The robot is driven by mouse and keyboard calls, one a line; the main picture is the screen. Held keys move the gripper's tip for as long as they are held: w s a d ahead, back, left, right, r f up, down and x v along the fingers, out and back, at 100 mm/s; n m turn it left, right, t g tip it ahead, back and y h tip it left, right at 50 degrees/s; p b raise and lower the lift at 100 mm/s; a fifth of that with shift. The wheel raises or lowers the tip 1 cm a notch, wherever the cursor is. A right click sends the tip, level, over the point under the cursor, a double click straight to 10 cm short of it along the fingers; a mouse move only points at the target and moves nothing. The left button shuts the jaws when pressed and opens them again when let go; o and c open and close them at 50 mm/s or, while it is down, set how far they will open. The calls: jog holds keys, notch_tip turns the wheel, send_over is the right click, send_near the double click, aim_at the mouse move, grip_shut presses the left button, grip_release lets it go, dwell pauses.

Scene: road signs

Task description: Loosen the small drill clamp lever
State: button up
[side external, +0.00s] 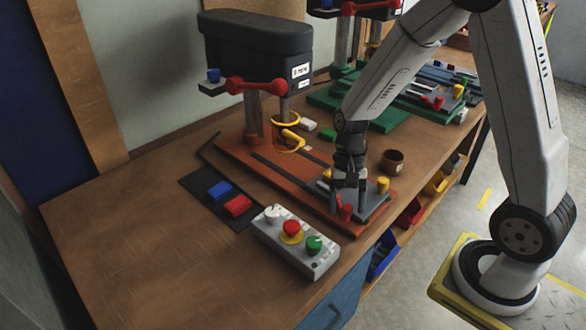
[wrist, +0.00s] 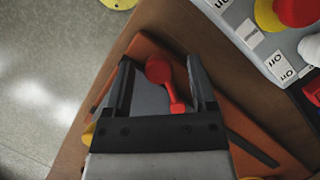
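My gripper (side external: 350,182) points down over the grey clamp (side external: 372,207) on the orange base (side external: 234,155) of the nearer drill. The clamp's red lever (side external: 345,213) is at its front, partly hidden by my fingers. In the wrist view my gripper (wrist: 159,62) is open, with one finger on each side of the red lever (wrist: 159,70). Gaps show between the lever and both fingers. The lever's round knob lies near the fingertips and its arm runs back towards the palm. I cannot tell the height of the fingertips over the clamp.
A control box (side external: 296,243) with red, green and white knobs stands close in front of the orange base. A brown cup (side external: 393,161) stands behind the clamp. A second drill on a green base (side external: 385,117) is farther back. The left of the table is clear.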

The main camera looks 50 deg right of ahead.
jog(key=v, duration=0.7)
jog(key=shift+w+r, duration=0.15)
jog(key=shift+r, duration=0.2)
dwell(0.4)
jog(key=s+n+t+h, duration=0.1)
jog(key=n, duration=0.1)
jog(key=s+a+f+n+t+h, duration=0.1)
jog(key=n, duration=0.1)
jog(key=shift+a+f, duration=0.1)
jog(key=shift+f, duration=0.2)
jog(key=shift+s+a+f+n+t+h, duration=0.1)
jog(key=shift+s+a+n+t+h, duration=0.15)
jog(key=shift+n+t, duration=0.3)
jog(key=shift+s+a+f+n+t+h, duration=0.2)
jog(key=shift+s+n+t, duration=0.15)
jog(key=shift+n, duration=0.3)
jog(key=n+t, duration=0.1)
jog(key=s+a+n, duration=0.1)
jog(key=shift+f+n+t, duration=0.1)
jog(key=shift+n+t, duration=0.3)
